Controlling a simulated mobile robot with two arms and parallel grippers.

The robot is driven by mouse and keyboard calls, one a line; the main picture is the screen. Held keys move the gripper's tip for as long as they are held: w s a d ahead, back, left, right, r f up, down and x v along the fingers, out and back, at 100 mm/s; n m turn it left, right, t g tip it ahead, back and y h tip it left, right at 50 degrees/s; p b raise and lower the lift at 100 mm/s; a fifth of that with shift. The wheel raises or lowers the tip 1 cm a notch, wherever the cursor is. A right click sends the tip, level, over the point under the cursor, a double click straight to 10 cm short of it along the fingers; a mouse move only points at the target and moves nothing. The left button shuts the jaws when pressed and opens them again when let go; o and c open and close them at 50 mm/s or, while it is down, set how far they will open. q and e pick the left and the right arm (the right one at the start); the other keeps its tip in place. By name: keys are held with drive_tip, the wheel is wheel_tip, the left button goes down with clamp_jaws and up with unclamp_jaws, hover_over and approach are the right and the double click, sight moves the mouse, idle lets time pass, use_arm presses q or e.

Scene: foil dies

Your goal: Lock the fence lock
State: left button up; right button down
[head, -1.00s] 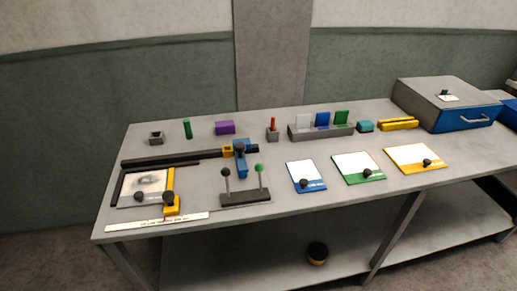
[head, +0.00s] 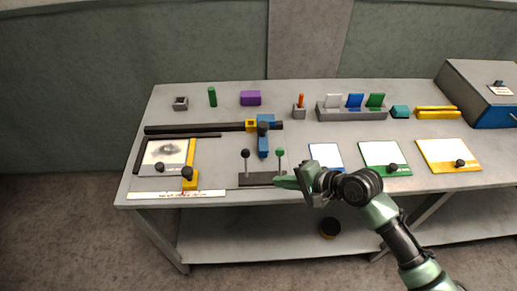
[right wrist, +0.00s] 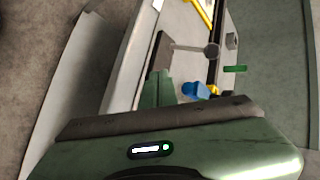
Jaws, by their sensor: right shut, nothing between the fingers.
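A dark base (head: 256,179) near the table's front edge carries two upright levers, one with a black knob (head: 245,153) and one with a green knob (head: 280,152). Behind them a blue slide (head: 263,145) with a dark knob and a yellow block (head: 251,125) sit on a long black rail (head: 195,129). Which part is the fence lock is not labelled. My right gripper (head: 278,182) is shut and empty, by the base's right end, below the green knob. Whether it touches is unclear. Its shut fingers also show in the right wrist view (right wrist: 165,88), near a lever with a round knob (right wrist: 212,50). My left gripper is not visible.
At left lie a framed picture plate (head: 165,152) and a yellow piece with a dark knob (head: 190,180). White-topped plates with blue, green (head: 385,157) and yellow (head: 448,153) edges lie at right. A grey rack (head: 350,113) and small blocks stand behind.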

sight(246, 163)
drive_tip(key=w+r+m, duration=0.2)
drive_tip(key=w+r+m+y, duration=0.1)
drive_tip(key=w+r+m, duration=0.1)
drive_tip(key=w+r, duration=0.1)
drive_tip(key=shift+d+r+t+y, duration=0.15)
drive_tip(key=shift+r+t+y, duration=0.15)
drive_tip(key=p+x, duration=0.1)
drive_tip(key=x, duration=0.9)
drive_tip(key=shift+w+p, duration=0.1)
drive_tip(key=shift+p, duration=0.2)
